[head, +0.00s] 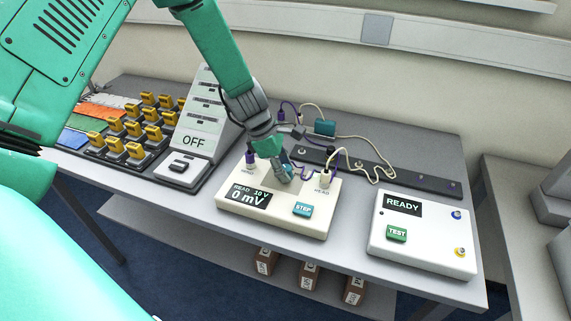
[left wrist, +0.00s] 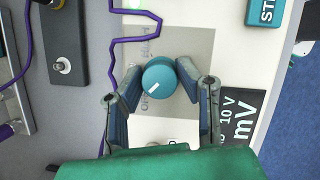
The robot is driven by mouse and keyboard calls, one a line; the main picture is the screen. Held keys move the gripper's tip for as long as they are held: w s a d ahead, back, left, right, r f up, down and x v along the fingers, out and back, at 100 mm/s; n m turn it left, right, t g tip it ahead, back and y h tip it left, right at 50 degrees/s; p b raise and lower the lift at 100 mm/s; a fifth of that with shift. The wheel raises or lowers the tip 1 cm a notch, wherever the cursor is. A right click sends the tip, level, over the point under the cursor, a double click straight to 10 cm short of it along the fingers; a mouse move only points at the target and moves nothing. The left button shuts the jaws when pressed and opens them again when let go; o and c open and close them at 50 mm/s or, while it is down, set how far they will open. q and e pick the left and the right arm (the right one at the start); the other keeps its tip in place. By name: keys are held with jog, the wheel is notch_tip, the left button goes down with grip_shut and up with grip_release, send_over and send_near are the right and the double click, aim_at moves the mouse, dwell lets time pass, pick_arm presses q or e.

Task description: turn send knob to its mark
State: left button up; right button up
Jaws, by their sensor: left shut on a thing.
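The teal send knob (left wrist: 160,76) sits on a grey panel of the cream meter box (head: 258,221). Its white pointer line points to the lower left in the left wrist view. My left gripper (left wrist: 160,80) has a finger on each side of the knob and is shut on it. In the head view my left gripper (head: 283,175) comes down on the box from above and hides most of the knob. Small markings on the panel beside the knob are too blurred to read. The display (head: 249,196) reads 0 mV. My right gripper is not in view.
A teal STEP button (head: 303,209) is on the same box. Purple and cream cables plug into its back edge. A white READY box (head: 420,235) with a TEST button stands at right. A sloped OFF unit (head: 206,120) and several yellow-topped parts (head: 135,130) stand at left.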

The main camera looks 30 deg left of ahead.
pick_arm(q)
jog(key=shift+w+a+r+m+g+h+p, duration=0.1)
jog(key=shift+w+r+m+g+h+p, duration=0.15)
jog(key=shift+m+p, duration=0.55)
jog(key=m+g, duration=0.1)
jog(key=m, duration=0.2)
jog(key=shift+f+p, duration=0.1)
jog(key=shift+p, duration=0.3)
jog(key=shift+m+g, duration=0.45)
jog(key=shift+m, duration=0.75)
jog(key=shift+m+g, duration=0.4)
jog(key=shift+m, duration=0.8)
jog(key=o, duration=1.1)
jog(key=shift+f, duration=0.1)
